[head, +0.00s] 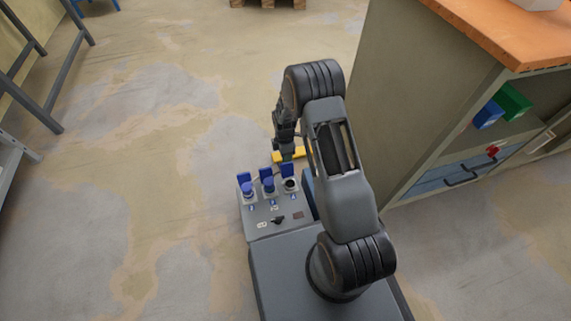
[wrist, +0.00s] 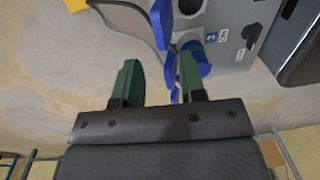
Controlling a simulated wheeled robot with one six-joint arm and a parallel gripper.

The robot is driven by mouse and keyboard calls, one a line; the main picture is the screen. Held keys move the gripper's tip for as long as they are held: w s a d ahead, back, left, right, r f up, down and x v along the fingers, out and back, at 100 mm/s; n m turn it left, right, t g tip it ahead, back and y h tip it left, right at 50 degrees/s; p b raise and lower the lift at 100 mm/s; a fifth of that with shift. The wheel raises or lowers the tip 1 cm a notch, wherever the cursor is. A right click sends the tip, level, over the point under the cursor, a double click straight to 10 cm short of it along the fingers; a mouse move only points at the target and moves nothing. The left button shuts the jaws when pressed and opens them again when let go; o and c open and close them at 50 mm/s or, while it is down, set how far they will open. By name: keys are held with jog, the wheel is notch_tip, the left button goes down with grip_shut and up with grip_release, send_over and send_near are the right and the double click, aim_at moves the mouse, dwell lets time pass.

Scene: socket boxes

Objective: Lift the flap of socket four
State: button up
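A grey socket box (head: 283,227) carries a row of sockets with blue flaps. In the head view, two of them have round blue tops (head: 249,189) (head: 269,185), and the right one shows a dark round opening (head: 290,185) with its blue flap (head: 287,170) standing behind it. No label four is legible; a 3 shows on the box in the wrist view (wrist: 230,65). My gripper (head: 286,152) is just beyond the row. In the wrist view, its green fingers (wrist: 158,88) are apart; a blue piece shows beside the right finger, contact unclear.
A yellow object (head: 291,156) lies beyond the box. A black switch (head: 278,220) sits on the box front. Open floor lies to the left.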

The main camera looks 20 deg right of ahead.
aim_at(286, 164)
jog(key=shift+s+f+b, duration=0.15)
jog(key=shift+f+b, duration=0.65)
jog(key=shift+f, duration=1.85)
jog(key=shift+c, duration=0.2)
grip_shut()
